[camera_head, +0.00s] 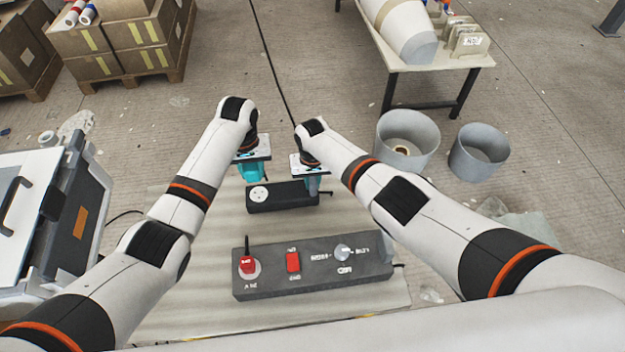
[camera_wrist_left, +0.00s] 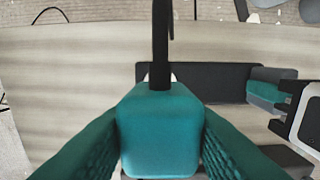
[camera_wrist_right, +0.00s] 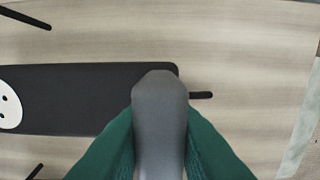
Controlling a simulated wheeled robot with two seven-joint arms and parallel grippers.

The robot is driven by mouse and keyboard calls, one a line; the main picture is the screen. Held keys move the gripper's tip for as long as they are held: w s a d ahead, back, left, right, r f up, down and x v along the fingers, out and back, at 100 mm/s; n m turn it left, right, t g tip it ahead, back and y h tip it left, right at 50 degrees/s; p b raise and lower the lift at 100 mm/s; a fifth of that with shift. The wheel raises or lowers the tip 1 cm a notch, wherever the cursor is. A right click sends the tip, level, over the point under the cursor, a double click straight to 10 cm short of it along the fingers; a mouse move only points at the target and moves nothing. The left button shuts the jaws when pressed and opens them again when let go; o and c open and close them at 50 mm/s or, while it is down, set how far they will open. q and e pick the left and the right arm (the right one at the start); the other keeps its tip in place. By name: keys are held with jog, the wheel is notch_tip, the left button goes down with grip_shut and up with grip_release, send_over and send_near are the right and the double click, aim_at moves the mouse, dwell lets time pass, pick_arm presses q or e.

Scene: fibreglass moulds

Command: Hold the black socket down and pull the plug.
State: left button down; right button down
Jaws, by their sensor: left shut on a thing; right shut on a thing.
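The black socket (camera_head: 290,196) lies on the table with its white round outlet (camera_head: 259,194) at its left end; two outlet holes show uncovered in the right wrist view (camera_wrist_right: 8,104). My left gripper (camera_head: 250,171) is shut on the teal plug (camera_wrist_left: 160,130), whose black cable (camera_wrist_left: 161,45) rises from it. The plug is apart from the outlet, above and behind it. My right gripper (camera_head: 313,185) is shut on a grey rounded piece (camera_wrist_right: 160,120) at the socket's right end. Whether that piece belongs to the socket is unclear.
A dark control box (camera_head: 315,266) with red switches and a knob lies in front of the socket on the table (camera_head: 190,300). A grey case (camera_head: 60,215) stands to the left. Two grey buckets (camera_head: 408,135) stand on the floor at right.

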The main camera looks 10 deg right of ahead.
pick_arm(q)
jog(key=shift+r, duration=1.2)
pick_arm(e)
jog(key=c, duration=1.2)
grip_release()
notch_tip(320, 180, up, 12)
pick_arm(q)
jog(key=shift+f, duration=0.1)
